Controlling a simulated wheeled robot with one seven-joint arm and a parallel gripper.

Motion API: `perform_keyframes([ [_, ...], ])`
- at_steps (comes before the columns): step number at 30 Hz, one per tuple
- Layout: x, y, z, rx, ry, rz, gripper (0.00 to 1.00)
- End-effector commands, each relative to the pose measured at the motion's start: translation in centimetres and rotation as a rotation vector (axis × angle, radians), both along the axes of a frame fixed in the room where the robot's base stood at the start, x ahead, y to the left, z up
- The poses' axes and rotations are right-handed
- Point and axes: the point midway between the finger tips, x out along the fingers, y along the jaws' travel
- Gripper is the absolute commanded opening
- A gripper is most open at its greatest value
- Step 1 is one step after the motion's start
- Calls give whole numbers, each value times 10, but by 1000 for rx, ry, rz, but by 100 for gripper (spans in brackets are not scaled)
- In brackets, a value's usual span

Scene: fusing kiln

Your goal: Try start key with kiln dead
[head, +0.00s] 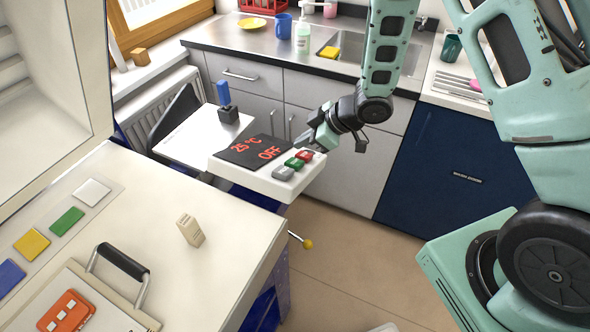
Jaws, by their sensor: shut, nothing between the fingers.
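The control panel (258,183) juts out from the kiln's side. Its dark display (252,152) reads 25 °C and OFF in red. At its right end sit a red key (304,154), a green key (294,163) and a grey key (283,173). I cannot read any markings on the keys. My gripper (312,139) is shut and empty, just behind and above the red key. I cannot tell whether it touches the key. A switch with an upright blue handle (223,93) stands on a black base behind the display.
The sink counter (262,45) stands behind. Floor at centre right is clear.

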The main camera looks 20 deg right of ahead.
Motion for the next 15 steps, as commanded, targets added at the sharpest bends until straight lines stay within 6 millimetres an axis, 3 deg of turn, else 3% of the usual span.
perform_keyframes([
  [5, -4, 5, -15, 1, 0, 2, 0],
  [15, -6, 6, -17, 0, 0, 0, 0],
])
